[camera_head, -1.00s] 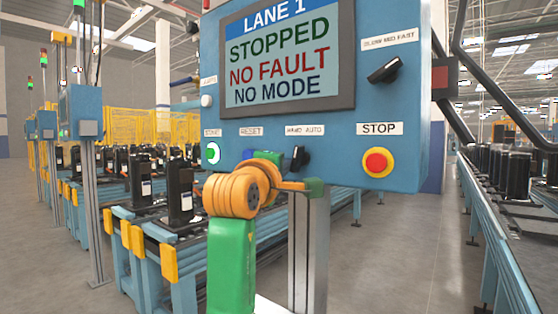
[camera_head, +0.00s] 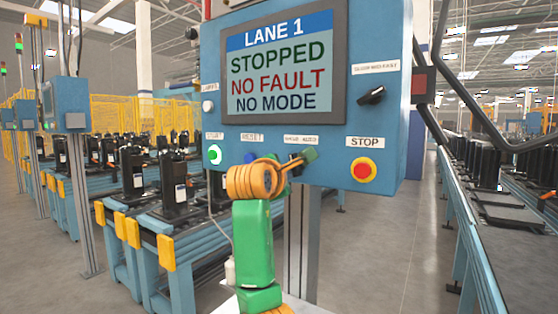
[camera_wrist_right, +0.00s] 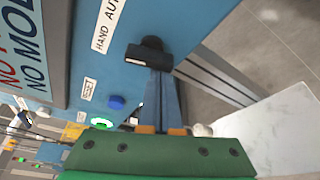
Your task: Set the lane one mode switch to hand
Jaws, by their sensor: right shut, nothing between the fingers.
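The lane one mode switch (camera_head: 294,162) is a black rotary knob under the HAND AUTO label on the blue control panel (camera_head: 330,140). In the head view my right gripper (camera_head: 303,158) partly covers it. In the right wrist view the black knob (camera_wrist_right: 150,56) shows near the top middle. My right gripper (camera_wrist_right: 161,80) is shut and empty, its narrow blue-grey fingers side by side with their tips at the knob's lower edge. Whether they touch it is unclear. The screen (camera_head: 278,68) reads LANE 1, STOPPED, NO FAULT, NO MODE. My left gripper is not in view.
On the same panel are a red STOP button (camera_head: 363,170) to the right, a speed knob (camera_head: 372,95) above it, a green START button (camera_head: 214,154) and a blue RESET button (camera_head: 250,157) to the left. Conveyors (camera_head: 470,230) run on both sides.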

